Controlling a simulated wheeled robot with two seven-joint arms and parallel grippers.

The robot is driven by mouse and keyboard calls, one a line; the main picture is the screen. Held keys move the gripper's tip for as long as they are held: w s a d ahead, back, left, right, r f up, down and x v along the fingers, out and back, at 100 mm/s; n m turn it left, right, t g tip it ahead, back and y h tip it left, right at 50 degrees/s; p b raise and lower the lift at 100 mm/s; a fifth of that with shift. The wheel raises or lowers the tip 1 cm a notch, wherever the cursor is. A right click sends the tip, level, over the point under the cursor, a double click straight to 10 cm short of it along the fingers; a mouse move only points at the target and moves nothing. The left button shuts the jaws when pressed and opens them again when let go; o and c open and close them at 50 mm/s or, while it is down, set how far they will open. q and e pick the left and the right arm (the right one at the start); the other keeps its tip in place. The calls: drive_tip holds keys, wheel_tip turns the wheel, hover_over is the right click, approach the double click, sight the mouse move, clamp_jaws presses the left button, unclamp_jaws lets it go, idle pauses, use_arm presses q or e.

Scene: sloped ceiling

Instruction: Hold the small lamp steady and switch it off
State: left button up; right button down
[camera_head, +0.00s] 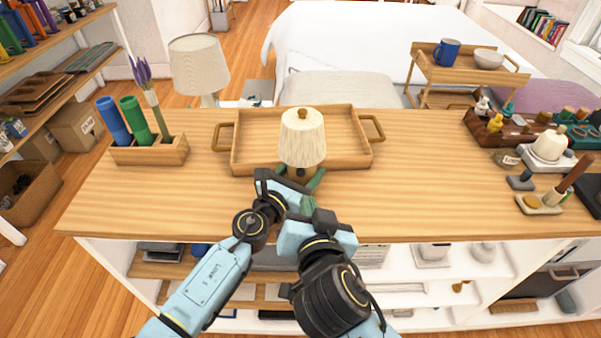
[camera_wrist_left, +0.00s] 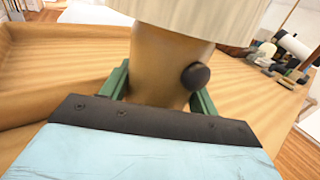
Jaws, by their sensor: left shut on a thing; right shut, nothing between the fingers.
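The small lamp (camera_head: 302,137) stands upright at the front edge of the wooden tray, with a cream pleated shade and a tan base. In the left wrist view its base (camera_wrist_left: 158,65) sits between the green fingers of my left gripper (camera_wrist_left: 160,92), which is shut on it. A round dark knob (camera_wrist_left: 195,76) sticks out of the base, nearer the right finger. My right gripper (camera_head: 308,204) is shut and empty, just in front of the lamp base in the head view. I cannot tell whether it touches the lamp or whether the lamp is lit.
The wooden tray (camera_head: 247,155) lies behind the lamp on the counter (camera_head: 410,190). A planter box (camera_head: 150,153) with coloured tubes stands at the left. A larger lamp (camera_head: 199,65) is behind. Bottles and a dispenser (camera_head: 551,145) crowd the right end. Counter space beside the lamp is clear.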

idle(0.5)
drive_tip(key=s+m, duration=0.1)
drive_tip(key=m, duration=1)
drive_tip(key=s+r+m+h, duration=0.1)
drive_tip(key=s+m, duration=0.1)
drive_tip(key=m, duration=0.8)
drive_tip(key=s+a+r+m+g, duration=0.1)
drive_tip(key=s+m, duration=0.1)
drive_tip(key=m, duration=0.9)
drive_tip(key=shift+m, duration=0.3)
